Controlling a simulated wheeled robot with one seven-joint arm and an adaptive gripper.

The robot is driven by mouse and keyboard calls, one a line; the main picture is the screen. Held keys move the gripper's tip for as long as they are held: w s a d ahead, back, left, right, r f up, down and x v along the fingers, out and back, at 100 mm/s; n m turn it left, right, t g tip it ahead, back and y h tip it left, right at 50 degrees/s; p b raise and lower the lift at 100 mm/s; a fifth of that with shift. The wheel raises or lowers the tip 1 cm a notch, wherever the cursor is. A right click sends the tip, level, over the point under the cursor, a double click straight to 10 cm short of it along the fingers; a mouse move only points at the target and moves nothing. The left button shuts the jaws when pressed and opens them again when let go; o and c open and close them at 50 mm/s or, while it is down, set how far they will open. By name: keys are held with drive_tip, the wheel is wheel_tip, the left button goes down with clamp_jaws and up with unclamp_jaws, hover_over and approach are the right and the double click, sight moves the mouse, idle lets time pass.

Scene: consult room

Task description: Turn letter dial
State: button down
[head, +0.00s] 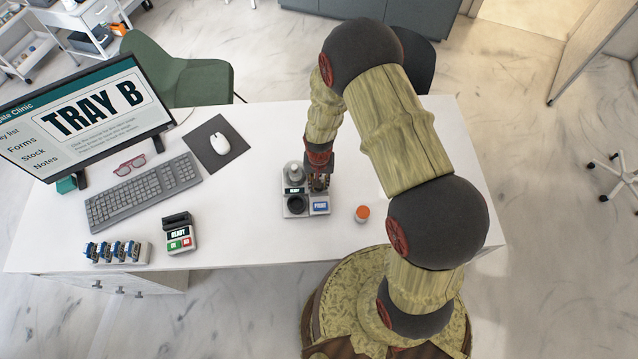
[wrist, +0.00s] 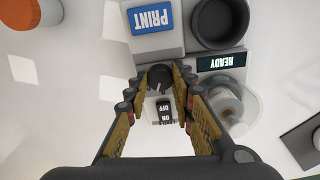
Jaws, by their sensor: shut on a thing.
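The letter device is a white unit (head: 305,210) on the desk below my arm. In the wrist view its small dark round dial (wrist: 160,76) sits between my gripper's fingertips (wrist: 161,82). My gripper is shut on the dial, a finger on each side. No letters around the dial can be made out. Beside it are the blue PRINT key (wrist: 152,18), a black round cup (wrist: 220,22), and a display reading READY (wrist: 222,61). An ON/OFF switch (wrist: 164,110) shows between the fingers. In the head view my gripper (head: 319,184) hides the dial.
An orange-capped bottle (head: 362,214) stands right of the unit. A clear bottle (wrist: 229,105) stands at the unit's edge. A card reader (head: 180,234), keyboard (head: 143,191), mouse (head: 220,144) and TRAY B monitor (head: 95,115) are to the left. The desk's right side is clear.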

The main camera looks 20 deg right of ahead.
drive_tip(key=shift+w+n+b, duration=0.1)
drive_tip(key=shift+n+b, duration=0.25)
drive_tip(key=shift+n, duration=1.95)
drive_tip(key=c, duration=1.5)
unclamp_jaws()
wheel_tip(320, 180, up, 12)
